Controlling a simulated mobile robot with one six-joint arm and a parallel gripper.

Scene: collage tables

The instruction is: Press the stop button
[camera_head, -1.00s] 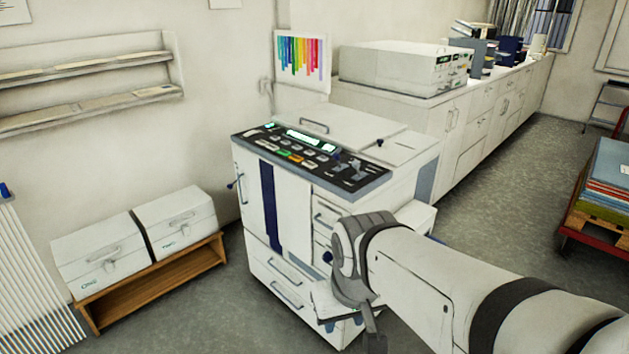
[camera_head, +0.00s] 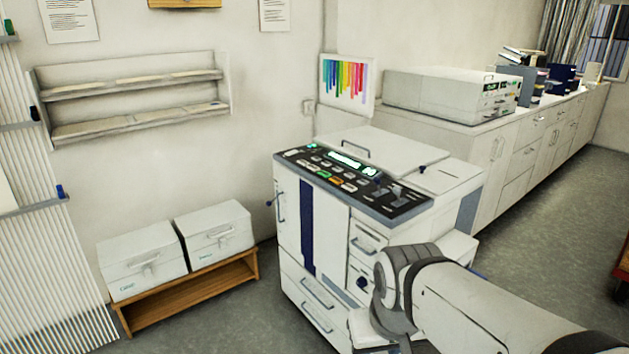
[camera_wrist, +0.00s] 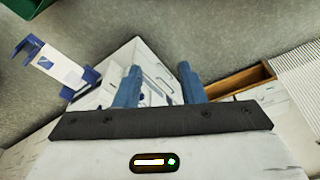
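The white copier-like machine (camera_head: 328,230) stands in the middle of the head view. Its dark, sloped control panel (camera_head: 352,182) carries a lit green display (camera_head: 350,161) and several small buttons, among them a green one (camera_head: 322,174) and an orange one (camera_head: 335,181). Labels are too small to read, so I cannot tell which is the stop button. My arm reaches in from the lower right, in front of the machine and below the panel. In the wrist view my gripper (camera_wrist: 160,80) has two blue fingers apart with nothing between them; part of the white machine shows beyond.
Two white boxes (camera_head: 142,262) sit on a low wooden bench (camera_head: 188,294) left of the machine. A long white counter (camera_head: 520,135) with a white device (camera_head: 447,97) runs behind it to the right. A striped rack (camera_head: 50,270) stands far left.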

